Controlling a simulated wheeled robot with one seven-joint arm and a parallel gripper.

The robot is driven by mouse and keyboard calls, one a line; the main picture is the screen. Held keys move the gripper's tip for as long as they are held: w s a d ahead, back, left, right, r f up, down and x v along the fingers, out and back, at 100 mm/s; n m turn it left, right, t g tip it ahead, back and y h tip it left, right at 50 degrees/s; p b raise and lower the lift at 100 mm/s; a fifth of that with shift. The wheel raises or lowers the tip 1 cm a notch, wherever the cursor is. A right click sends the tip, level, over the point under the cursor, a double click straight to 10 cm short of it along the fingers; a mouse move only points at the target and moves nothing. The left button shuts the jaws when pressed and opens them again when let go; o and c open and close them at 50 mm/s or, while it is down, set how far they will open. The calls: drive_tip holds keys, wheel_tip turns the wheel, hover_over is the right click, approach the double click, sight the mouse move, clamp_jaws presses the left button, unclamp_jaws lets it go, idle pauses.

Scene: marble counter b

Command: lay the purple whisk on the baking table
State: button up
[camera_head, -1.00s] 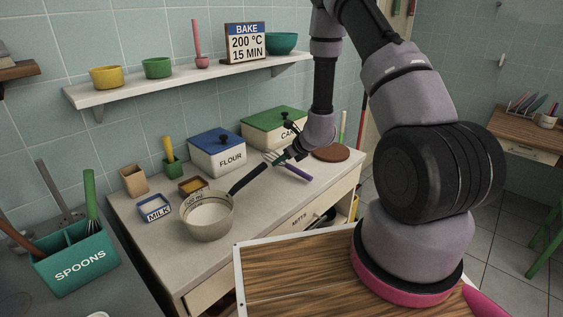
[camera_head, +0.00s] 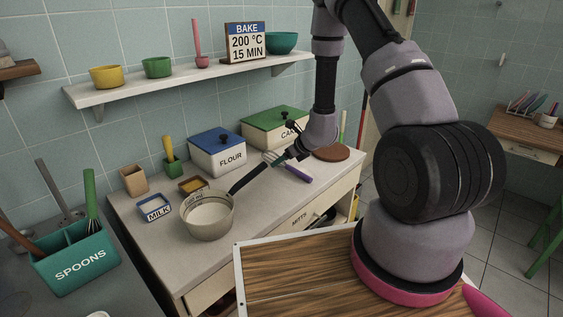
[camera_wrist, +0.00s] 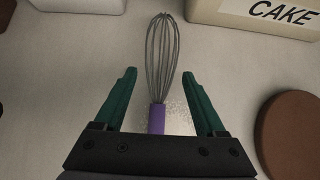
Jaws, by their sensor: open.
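The purple whisk (camera_head: 296,173) lies on the baking table (camera_head: 262,213), a light counter, in front of the green cake box. In the wrist view the whisk's wire head (camera_wrist: 162,60) points away from me, and its purple handle (camera_wrist: 157,118) runs back between my fingers. My gripper (camera_wrist: 159,85) is open, with one green finger on each side of the whisk and a gap to each. The rear of the handle is hidden behind the gripper body. In the head view my gripper (camera_head: 278,160) is over the whisk's head end.
The blue flour box (camera_head: 218,157) and green cake box (camera_head: 274,133) stand behind. A brown round board (camera_head: 331,153) lies to the right. A saucepan (camera_head: 208,219), milk dish (camera_head: 155,211) and butter dish (camera_head: 193,186) stand left. The counter's front right is clear.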

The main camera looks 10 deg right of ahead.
drive_tip(key=v, duration=1.1)
drive_tip(key=shift+r, duration=0.1)
drive_tip(key=s+a+r+n+g+y, duration=0.1)
drive_tip(key=s+a+r+n, duration=0.25)
drive_tip(key=r, duration=0.45)
drive_tip(key=s+a+r+n+y, duration=0.2)
drive_tip(key=r+n, duration=0.3)
drive_tip(key=r, duration=0.2)
drive_tip(key=s+a+r+n+g+y, duration=0.1)
drive_tip(key=s+a+r+n, duration=0.2)
drive_tip(key=r+n, duration=0.35)
drive_tip(key=s+d+r+n+t+h, duration=0.1)
drive_tip(key=s+d+r+n+h, duration=0.6)
drive_tip(key=s+r, duration=0.6)
drive_tip(key=s+d+n, duration=0.2)
drive_tip(key=n, duration=0.1)
drive_tip(key=shift+t, duration=0.4)
drive_tip(key=shift+d+r, duration=0.1)
